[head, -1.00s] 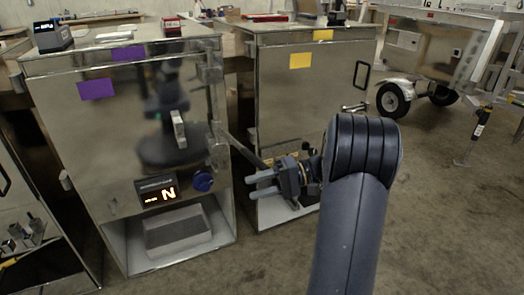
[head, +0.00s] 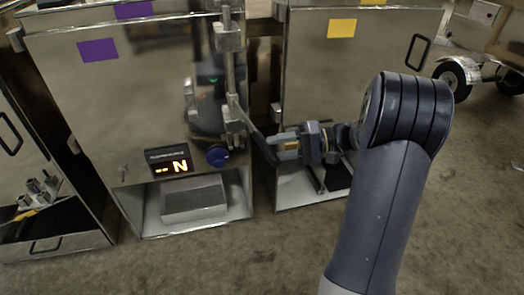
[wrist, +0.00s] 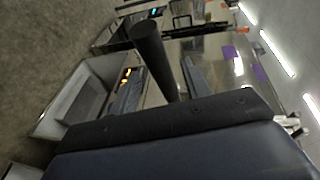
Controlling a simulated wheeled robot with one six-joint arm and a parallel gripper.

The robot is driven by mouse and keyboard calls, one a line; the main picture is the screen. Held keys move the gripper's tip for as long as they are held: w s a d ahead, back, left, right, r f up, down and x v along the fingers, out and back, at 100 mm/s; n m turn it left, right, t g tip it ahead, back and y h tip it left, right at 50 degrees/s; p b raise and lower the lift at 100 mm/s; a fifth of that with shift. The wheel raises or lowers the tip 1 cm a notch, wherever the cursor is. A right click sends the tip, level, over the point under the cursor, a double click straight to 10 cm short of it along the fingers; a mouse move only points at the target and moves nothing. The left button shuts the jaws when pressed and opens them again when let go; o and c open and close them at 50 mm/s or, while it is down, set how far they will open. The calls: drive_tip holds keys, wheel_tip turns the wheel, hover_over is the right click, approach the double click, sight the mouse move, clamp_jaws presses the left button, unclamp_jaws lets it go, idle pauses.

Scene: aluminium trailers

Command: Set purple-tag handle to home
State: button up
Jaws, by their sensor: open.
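The purple-tag cabinet (head: 130,85) stands at left in the head view, with purple tags (head: 98,50). Its handle, a dark bar (head: 247,125), slants down and right from metal fittings (head: 229,38) on the cabinet's right edge. My gripper (head: 277,144) is at the handle's lower, free end, fingers pointing left. In the wrist view the dark round handle (wrist: 152,60) shows end-on between my two open fingers (wrist: 162,68), with gaps visible on both sides. My wrist housing hides the lower part of that view. I cannot tell whether a finger touches the handle.
A yellow-tag cabinet (head: 350,75) stands just right of the handle, behind my gripper. Open floor lies in front.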

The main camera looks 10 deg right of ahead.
sight(253, 129)
drive_tip(key=x, duration=0.5)
clamp_jaws()
idle(0.4)
